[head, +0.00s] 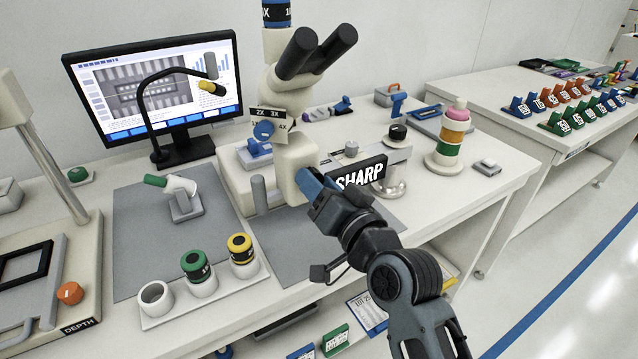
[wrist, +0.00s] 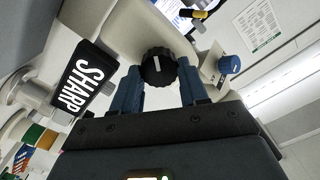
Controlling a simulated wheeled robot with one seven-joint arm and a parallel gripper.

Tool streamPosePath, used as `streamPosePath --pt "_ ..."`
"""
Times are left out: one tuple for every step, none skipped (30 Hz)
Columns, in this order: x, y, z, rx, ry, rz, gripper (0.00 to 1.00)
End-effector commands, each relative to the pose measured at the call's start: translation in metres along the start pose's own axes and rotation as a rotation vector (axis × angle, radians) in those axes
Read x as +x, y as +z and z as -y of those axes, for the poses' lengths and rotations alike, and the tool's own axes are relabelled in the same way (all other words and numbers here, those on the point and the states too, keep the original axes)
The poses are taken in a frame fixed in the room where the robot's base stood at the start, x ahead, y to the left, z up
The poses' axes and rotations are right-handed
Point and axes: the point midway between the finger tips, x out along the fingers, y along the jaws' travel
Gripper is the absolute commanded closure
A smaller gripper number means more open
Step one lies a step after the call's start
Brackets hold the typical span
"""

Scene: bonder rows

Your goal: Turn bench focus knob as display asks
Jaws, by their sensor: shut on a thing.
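The bench microscope (head: 296,150) stands on the white bench. Its black focus knob (wrist: 158,68) shows in the wrist view with a pale pointer line on its face. My gripper (wrist: 160,84) has its two blue fingers on either side of the knob, shut on it. In the head view my gripper (head: 312,184) reaches the microscope's side, and the knob is hidden behind it. A small black display (head: 362,173) beside the microscope reads SHARP. It also shows in the wrist view (wrist: 84,80), tilted.
A tray (head: 210,300) with green- and yellow-capped holders stands in front of the microscope. A monitor (head: 160,90) is behind on the left. A stack of coloured rings (head: 450,138) stands to the right. The floor (head: 560,260) at the right is clear.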

Motion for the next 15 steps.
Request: streamPosePath --pt "0.0 -0.0004 -0.0003 0.0 0.001 -0.001 0.87" --pt "0.0 -0.0004 -0.0003 -0.001 0.001 -0.001 0.87" --pt "0.0 -0.0004 -0.0004 -0.001 0.001 -0.001 0.87" --pt "0.0 -0.0004 -0.0003 -0.001 0.001 -0.001 0.87" --pt "0.0 -0.0004 -0.0004 -0.001 0.001 -0.001 0.87" --pt "0.0 -0.0004 -0.0004 -0.001 0.001 -0.001 0.87" --pt "0.0 -0.0005 -0.0004 -0.001 0.001 -0.001 0.54" --pt "0.0 -0.0005 -0.0004 -0.002 0.001 -0.001 0.51" --pt "0.0 -0.0004 -0.0004 -0.002 0.001 -0.001 0.47" --pt "0.0 -0.0004 -0.0004 -0.002 0.001 -0.001 0.44" --pt "0.0 -0.0004 -0.0003 -0.002 0.001 -0.001 0.41" --pt "0.0 -0.0004 -0.0003 -0.002 0.001 -0.001 0.37" --pt "0.0 -0.0003 -0.0003 -0.002 0.0 -0.001 0.35" --pt "0.0 -0.0003 -0.0002 -0.002 0.0 -0.001 0.32" --pt "0.0 -0.0003 -0.0002 -0.002 0.0 -0.001 0.31"
